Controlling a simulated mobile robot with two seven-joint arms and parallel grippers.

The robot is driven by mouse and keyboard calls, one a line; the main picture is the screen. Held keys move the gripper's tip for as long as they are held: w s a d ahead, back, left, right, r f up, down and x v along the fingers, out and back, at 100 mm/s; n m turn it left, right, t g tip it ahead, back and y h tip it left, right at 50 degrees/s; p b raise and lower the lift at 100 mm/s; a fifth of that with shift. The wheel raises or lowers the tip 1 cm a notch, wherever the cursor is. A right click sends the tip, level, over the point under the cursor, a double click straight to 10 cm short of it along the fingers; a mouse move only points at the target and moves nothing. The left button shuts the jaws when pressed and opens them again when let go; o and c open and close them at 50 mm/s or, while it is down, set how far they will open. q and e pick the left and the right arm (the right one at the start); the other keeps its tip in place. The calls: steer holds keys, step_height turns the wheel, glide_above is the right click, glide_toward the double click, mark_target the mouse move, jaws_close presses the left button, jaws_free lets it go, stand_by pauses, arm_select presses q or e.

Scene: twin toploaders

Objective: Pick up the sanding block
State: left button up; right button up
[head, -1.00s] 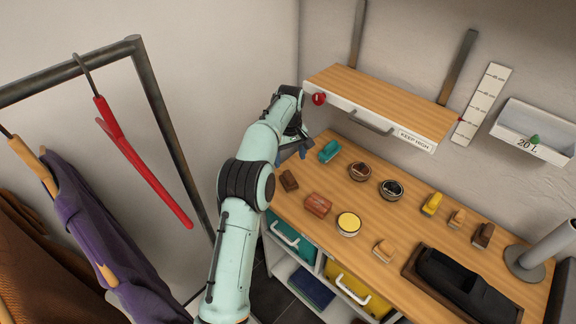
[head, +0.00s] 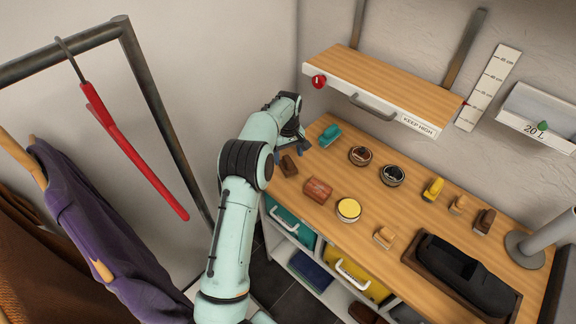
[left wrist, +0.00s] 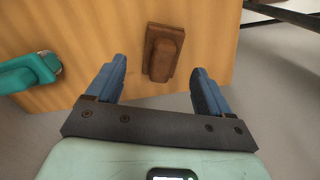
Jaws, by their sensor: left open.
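A small dark brown block (head: 289,165), which looks like the sanding block, lies near the left end of the wooden worktop. In the left wrist view the brown block (left wrist: 163,52) has a raised narrower top and lies ahead of the fingertips, roughly between their lines. My left gripper (head: 291,149) is open and empty beside the block, on its far side in the head view. Its two blue fingers (left wrist: 160,78) also show in the left wrist view, apart from the block. My right gripper is not in view.
A teal tool (head: 330,135) lies close to the left gripper. A reddish block (head: 317,190), a yellow-topped tin (head: 348,210) and two dark tins are nearby. A shelf (head: 375,92) hangs above the worktop's back. A clothes rack (head: 160,110) stands at left.

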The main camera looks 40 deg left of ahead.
mark_target(288, 159)
arm_select(q)
step_height(288, 159, down, 4)
steer(key=shift+s+f, duration=0.1)
steer(key=shift+s, duration=0.05)
steer(key=c, duration=1.2)
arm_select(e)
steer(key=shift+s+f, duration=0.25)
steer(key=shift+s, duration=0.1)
arm_select(q)
steer(key=shift+c, duration=0.2)
step_height(288, 159, up, 10)
steer(key=shift+f+p, duration=0.25)
steer(key=shift+p, duration=0.05)
step_height(288, 159, up, 11)
steer(key=shift+f, duration=0.2)
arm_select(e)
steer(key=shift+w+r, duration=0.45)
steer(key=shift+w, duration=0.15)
